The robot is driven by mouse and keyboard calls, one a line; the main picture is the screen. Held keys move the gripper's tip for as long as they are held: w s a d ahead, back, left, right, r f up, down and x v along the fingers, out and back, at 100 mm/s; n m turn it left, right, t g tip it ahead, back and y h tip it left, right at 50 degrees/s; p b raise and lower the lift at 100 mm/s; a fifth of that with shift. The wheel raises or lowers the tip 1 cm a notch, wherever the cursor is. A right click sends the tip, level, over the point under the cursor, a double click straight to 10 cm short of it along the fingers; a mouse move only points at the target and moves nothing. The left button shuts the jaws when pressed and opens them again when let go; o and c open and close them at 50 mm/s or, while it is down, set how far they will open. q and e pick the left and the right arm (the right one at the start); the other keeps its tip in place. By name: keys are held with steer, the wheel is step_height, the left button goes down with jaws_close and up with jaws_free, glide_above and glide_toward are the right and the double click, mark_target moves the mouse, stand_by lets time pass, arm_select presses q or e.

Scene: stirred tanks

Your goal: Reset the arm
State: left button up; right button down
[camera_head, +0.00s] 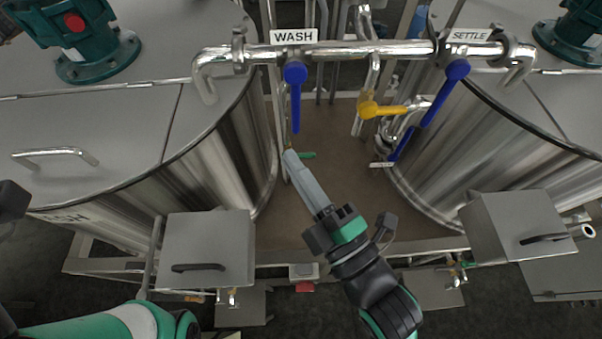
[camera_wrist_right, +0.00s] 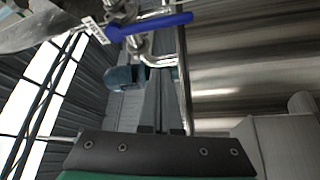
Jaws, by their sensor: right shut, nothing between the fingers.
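My right gripper (camera_head: 289,155) reaches up the middle of the head view between the two tanks. Its long grey fingers are shut with nothing between them. The tips show just below the lower end of the blue WASH handle (camera_head: 296,100); I cannot tell the gap in depth. In the right wrist view the closed fingers (camera_wrist_right: 158,75) point away from the camera, below a blue handle (camera_wrist_right: 150,26) with a white label. The blue SETTLE handle (camera_head: 444,94) slants down to the left. My left gripper is not seen; only part of my left arm shows at bottom left.
A steel pipe (camera_head: 370,49) crosses above the gap between the left tank (camera_head: 215,155) and right tank (camera_head: 480,150). A yellow-handled valve (camera_head: 385,110) sits below it. Steel boxes stand at front left (camera_head: 207,235) and right (camera_head: 510,222). Brown floor lies between the tanks.

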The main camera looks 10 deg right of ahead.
steer(key=shift+v, duration=0.95)
steer(key=shift+r, duration=0.15)
steer(key=d+r+m+t+h+p, duration=0.1)
steer(key=d+r+m, duration=0.3)
steer(key=r, duration=0.7)
steer(key=s+d+r+m+t+h+p, duration=0.1)
steer(key=d+r+m+t+h+p, duration=0.1)
steer(key=d+r+m+t, duration=0.2)
steer(key=d+r+m+t+h+p, duration=0.1)
steer(key=d+r+m+t, duration=0.2)
steer(key=r+m, duration=0.6)
step_height(320, 180, up, 11)
steer(key=shift+s+d+r+h+p, duration=0.15)
steer(key=shift+d+h+p, duration=0.2)
steer(key=shift+d, duration=0.45)
